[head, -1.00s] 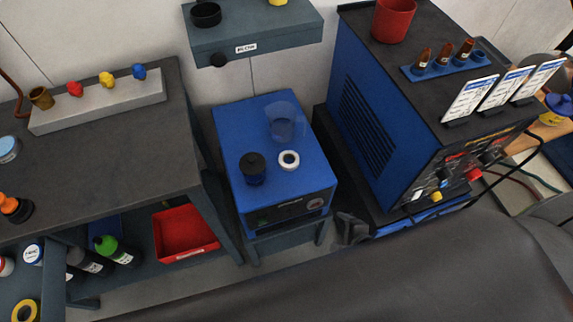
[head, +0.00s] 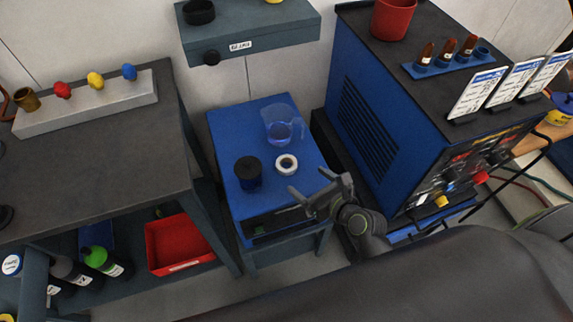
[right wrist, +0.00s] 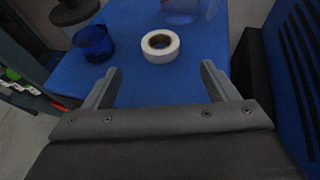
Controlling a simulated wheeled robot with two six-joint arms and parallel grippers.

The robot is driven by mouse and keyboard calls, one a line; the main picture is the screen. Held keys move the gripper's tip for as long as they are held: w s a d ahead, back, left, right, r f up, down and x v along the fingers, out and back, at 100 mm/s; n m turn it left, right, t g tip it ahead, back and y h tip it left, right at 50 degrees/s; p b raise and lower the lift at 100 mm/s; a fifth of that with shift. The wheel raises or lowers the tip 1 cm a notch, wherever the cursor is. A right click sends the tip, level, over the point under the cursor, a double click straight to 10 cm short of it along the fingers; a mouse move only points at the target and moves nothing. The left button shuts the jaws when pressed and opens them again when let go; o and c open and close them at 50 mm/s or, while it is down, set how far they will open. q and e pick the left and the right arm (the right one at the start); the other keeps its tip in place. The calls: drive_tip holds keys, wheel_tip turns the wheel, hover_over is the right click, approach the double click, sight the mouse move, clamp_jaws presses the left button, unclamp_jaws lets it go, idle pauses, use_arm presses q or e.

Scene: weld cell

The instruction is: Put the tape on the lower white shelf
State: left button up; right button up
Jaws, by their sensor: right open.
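A white roll of tape (head: 287,165) lies flat on top of the blue machine (head: 222,128). It also shows in the right wrist view (right wrist: 160,46), with a brown core. My right gripper (head: 308,182) is open and empty near the front right of the machine's top. In the right wrist view its fingertips (right wrist: 160,70) are apart, with the tape beyond them and roughly centred between them. My left gripper is not in view. I cannot make out a white shelf in these frames.
A dark blue cup (head: 248,174) stands left of the tape, and a clear jug (head: 281,126) stands behind it. A large blue welder (head: 375,115) rises on the right. A dark workbench (head: 100,160) is on the left, with a red bin (head: 152,250) and bottles on its lower level.

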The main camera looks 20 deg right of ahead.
sight(283, 161)
drive_tip(key=b+x, duration=0.1)
drive_tip(key=x, duration=0.9)
drive_tip(key=shift+r, duration=0.15)
drive_tip(key=shift+c, duration=0.4)
drive_tip(key=c, duration=1)
